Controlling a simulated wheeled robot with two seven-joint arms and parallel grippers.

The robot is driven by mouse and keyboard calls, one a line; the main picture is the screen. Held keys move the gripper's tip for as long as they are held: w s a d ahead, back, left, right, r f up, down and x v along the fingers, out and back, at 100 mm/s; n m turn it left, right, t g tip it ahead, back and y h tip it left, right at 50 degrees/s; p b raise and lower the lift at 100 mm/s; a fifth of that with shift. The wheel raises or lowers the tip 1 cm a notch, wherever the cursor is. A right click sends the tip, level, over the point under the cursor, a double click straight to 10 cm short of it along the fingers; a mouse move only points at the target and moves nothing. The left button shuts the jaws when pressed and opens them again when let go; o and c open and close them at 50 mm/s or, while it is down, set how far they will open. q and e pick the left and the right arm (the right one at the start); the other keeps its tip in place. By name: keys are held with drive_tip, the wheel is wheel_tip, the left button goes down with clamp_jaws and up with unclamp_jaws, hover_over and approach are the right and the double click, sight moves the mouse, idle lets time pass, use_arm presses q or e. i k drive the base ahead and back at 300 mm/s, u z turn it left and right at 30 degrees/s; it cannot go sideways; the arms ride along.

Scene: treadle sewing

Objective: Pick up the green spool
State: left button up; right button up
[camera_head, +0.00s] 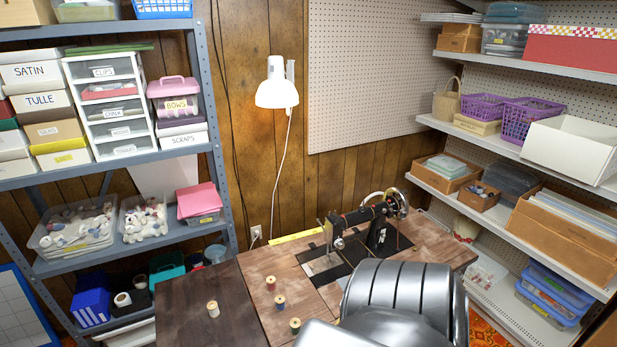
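Several small thread spools stand on the wooden sewing table. A dark spool (295,325) with pale ends stands nearest the front; it may be the green one, but its colour is hard to tell at this size. A blue-grey spool (280,301) stands just behind it, and a red spool (270,283) is farther back. A cream spool (213,308) stands apart on the darker left part of the table. Neither of my grippers is in view.
A black sewing machine (372,222) stands on the table (437,243) behind and right of the spools. A large shiny grey ribbed shape (398,296) covers the table's front right. A white lamp (277,88) hangs behind. Loaded shelves flank both sides. The dark left tabletop is mostly clear.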

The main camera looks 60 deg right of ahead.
sight(295, 323)
drive_tip(key=k, duration=0.25)
drive_tip(key=z, duration=1.45)
drive_tip(key=i, duration=0.45)
drive_tip(key=z, duration=0.35)
